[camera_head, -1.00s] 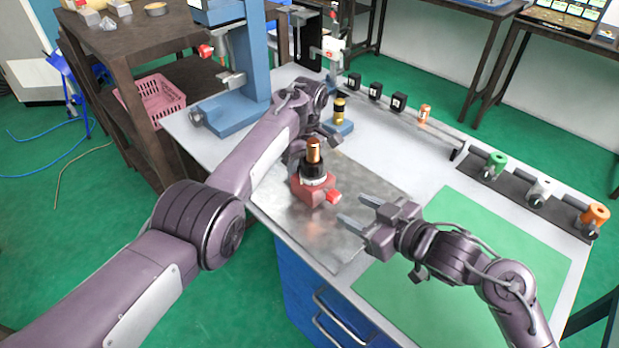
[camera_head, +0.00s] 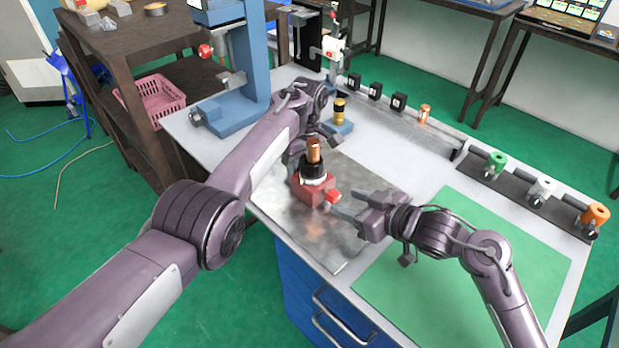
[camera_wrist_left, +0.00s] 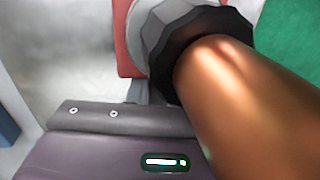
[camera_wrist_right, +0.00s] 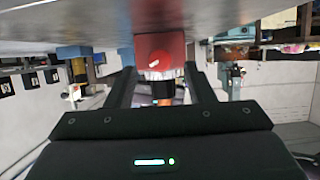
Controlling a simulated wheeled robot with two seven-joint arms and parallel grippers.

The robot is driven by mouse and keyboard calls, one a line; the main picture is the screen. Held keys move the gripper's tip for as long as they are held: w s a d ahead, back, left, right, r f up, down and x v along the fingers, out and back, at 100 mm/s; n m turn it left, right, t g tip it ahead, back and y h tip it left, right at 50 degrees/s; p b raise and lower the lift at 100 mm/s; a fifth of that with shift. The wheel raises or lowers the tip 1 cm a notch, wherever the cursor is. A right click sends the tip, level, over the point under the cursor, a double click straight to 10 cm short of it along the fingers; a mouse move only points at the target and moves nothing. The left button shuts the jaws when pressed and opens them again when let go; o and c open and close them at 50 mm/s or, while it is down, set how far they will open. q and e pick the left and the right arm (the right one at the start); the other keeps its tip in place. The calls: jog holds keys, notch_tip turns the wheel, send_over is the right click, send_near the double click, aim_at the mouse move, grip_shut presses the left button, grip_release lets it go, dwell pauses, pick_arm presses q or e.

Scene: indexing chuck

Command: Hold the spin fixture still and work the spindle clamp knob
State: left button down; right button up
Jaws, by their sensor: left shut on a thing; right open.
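The spin fixture (camera_head: 311,188) stands on the metal plate (camera_head: 290,225). It has a red base, a white and black collar, and an upright copper cylinder (camera_head: 314,151). My left gripper (camera_head: 309,166) is shut on the fixture's collar from behind; its fingertips are mostly hidden. In the left wrist view the copper cylinder (camera_wrist_left: 245,110) fills the right side, with the grey and black collar (camera_wrist_left: 165,40) beyond it. The red clamp knob (camera_head: 333,197) sticks out of the base towards my right gripper (camera_head: 343,205), which is open. In the right wrist view the knob (camera_wrist_right: 160,60) shows between the fingers, apparently untouched.
A green mat (camera_head: 470,260) covers the table's right side. A blue press (camera_head: 238,70) stands at the back left. Black blocks (camera_head: 375,91) line the back edge.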

aim_at(337, 199)
jog(key=shift+x, duration=1.6)
jog(key=c, duration=0.9)
jog(key=m+y, duration=0.1)
jog(key=m+g+y, duration=0.1)
jog(key=m, duration=0.1)
jog(key=shift+w+d+g, duration=0.1)
jog(key=shift+d+g, duration=0.05)
jog(key=shift+g, duration=0.15)
jog(key=shift+c, duration=0.4)
jog(key=o, duration=1)
